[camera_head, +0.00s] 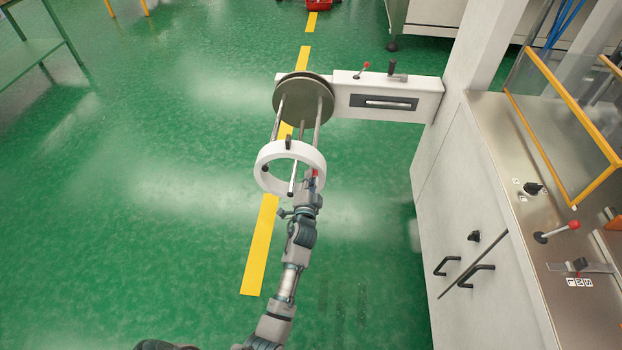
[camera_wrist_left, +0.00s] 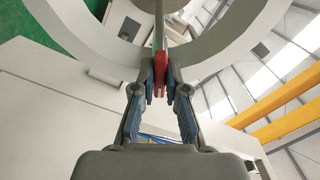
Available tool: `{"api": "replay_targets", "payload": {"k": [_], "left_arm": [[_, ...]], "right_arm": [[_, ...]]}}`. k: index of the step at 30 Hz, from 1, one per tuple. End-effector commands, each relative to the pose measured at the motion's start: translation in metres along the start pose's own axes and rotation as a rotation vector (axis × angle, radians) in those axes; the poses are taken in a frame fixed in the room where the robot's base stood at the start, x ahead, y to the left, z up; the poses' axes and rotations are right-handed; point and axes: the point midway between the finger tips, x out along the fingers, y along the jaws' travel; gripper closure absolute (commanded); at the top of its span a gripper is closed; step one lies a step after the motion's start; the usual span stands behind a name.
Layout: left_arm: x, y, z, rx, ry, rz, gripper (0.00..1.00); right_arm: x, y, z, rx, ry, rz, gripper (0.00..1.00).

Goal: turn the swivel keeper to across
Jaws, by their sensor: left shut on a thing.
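A white ring (camera_head: 262,180) hangs on metal rods in front of a round grey disc (camera_head: 292,110). My left gripper (camera_head: 315,182) is at the ring's lower right rim. In the left wrist view, the gripper (camera_wrist_left: 160,92) is shut on a small red piece (camera_wrist_left: 160,66), and a thin grey bar runs up from it. This red piece looks like the swivel keeper's tip; its angle against the ring is hard to tell. The ring (camera_wrist_left: 95,45) fills the top of that view. A black knob (camera_head: 288,142) sits on the ring's top. My right gripper is not in view.
A steel-topped cabinet (camera_head: 505,160) stands at right. Green floor at left is open.

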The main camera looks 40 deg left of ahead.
Motion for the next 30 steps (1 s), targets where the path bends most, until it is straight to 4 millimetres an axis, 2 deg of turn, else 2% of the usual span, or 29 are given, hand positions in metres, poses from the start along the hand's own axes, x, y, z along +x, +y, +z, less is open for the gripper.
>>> {"api": "replay_targets", "payload": {"k": [16, 17, 19, 30], "left_arm": [[-0.0002, 0.0031, 0.0042, -0.022, -0.009, 0.006, 1.00], [-0.0002, 0.0032, 0.0042, -0.022, -0.009, 0.006, 0.80], [-0.0003, 0.0032, 0.0039, -0.021, -0.008, 0.006, 0.63], [-0.0058, 0.0016, 0.0015, -0.021, -0.003, 0.003, 0.62]], "right_arm": [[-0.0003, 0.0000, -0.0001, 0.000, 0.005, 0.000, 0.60], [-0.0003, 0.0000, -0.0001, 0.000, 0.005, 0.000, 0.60], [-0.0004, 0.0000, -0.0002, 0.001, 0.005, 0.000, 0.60], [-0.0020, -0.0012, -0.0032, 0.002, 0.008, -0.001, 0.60]]}}
